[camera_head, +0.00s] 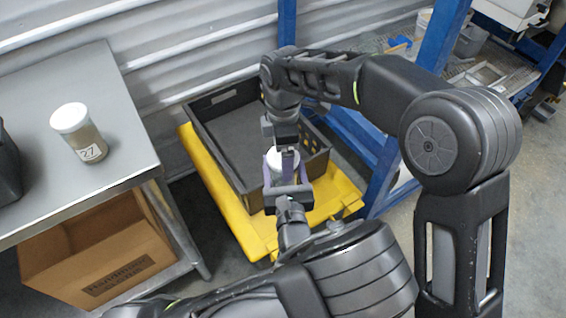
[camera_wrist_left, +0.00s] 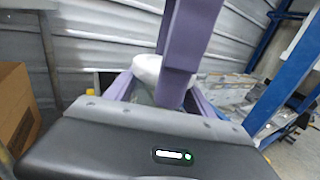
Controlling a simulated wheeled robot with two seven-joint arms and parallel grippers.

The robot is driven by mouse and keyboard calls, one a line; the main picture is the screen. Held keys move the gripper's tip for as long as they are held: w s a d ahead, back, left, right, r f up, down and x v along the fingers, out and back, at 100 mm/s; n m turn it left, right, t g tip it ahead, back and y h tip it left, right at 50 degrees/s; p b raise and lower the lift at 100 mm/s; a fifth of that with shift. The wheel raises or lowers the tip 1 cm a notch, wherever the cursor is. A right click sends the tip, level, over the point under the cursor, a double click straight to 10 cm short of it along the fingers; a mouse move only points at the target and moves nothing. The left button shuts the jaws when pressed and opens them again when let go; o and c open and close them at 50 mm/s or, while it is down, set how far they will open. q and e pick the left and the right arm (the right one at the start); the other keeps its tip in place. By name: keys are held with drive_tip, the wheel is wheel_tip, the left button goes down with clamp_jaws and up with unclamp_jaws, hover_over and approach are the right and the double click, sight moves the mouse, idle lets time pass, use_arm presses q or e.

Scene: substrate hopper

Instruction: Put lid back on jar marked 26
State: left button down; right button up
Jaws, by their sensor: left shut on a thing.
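My left gripper (camera_head: 287,180), with purple fingers, is shut on a jar with a white top (camera_head: 275,158), held above the black crate. In the left wrist view the white top (camera_wrist_left: 147,68) shows between my left fingers (camera_wrist_left: 160,100). No number shows on this jar, so I cannot tell that it is 26. My right gripper (camera_head: 288,150) comes down from above, right at the white top; a purple finger crosses in front of it. Whether its jaws grip the lid is hidden. I cannot tell if the lid is seated on the jar.
A jar marked 27 (camera_head: 80,132), with a white lid, stands on the grey metal table (camera_head: 120,150) at left. A black crate (camera_head: 222,105) sits on a yellow base (camera_head: 243,232). A cardboard box (camera_head: 95,250) is under the table. Blue rack posts (camera_head: 440,35) stand at right.

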drive_tip(key=c, duration=1.5)
drive_tip(key=shift+o, duration=0.2)
drive_tip(key=m, duration=0.3)
drive_tip(key=o, duration=1.5)
drive_tip(key=shift+o, duration=0.2)
drive_tip(key=shift+r, duration=2.3)
drive_tip(key=shift+c, duration=0.4)
